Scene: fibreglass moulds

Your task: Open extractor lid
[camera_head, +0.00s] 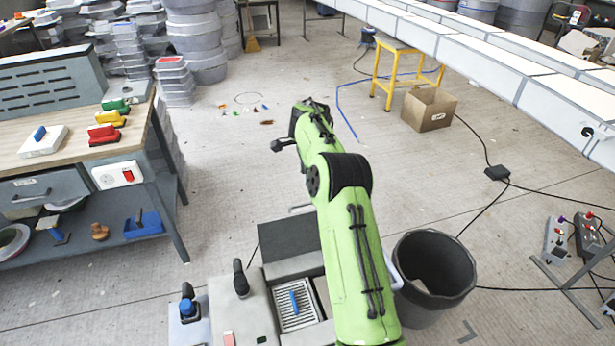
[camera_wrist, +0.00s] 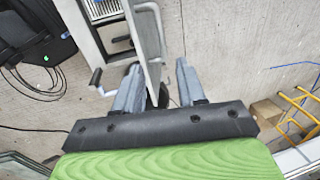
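The extractor (camera_head: 262,310) stands at the bottom centre of the head view. Its ribbed tray (camera_head: 295,305) is uncovered, with a blue object (camera_head: 294,300) on it. The grey lid (camera_head: 290,248) stands steeply raised behind the tray, with a bar handle (camera_head: 300,208) on its far side. In the wrist view the lid (camera_wrist: 140,40) shows nearly edge-on, with its pale handle (camera_wrist: 160,30) to its right. My gripper (camera_wrist: 157,75) has its fingers apart, with part of the lid appearing between them; contact cannot be told. My arm hides the gripper in the head view.
A dark bin (camera_head: 432,268) stands right of the extractor, close to my arm. A workbench (camera_head: 70,150) is at the left. A cardboard box (camera_head: 428,108) and yellow stool (camera_head: 400,60) stand farther back. Open floor (camera_head: 225,180) lies beyond the extractor.

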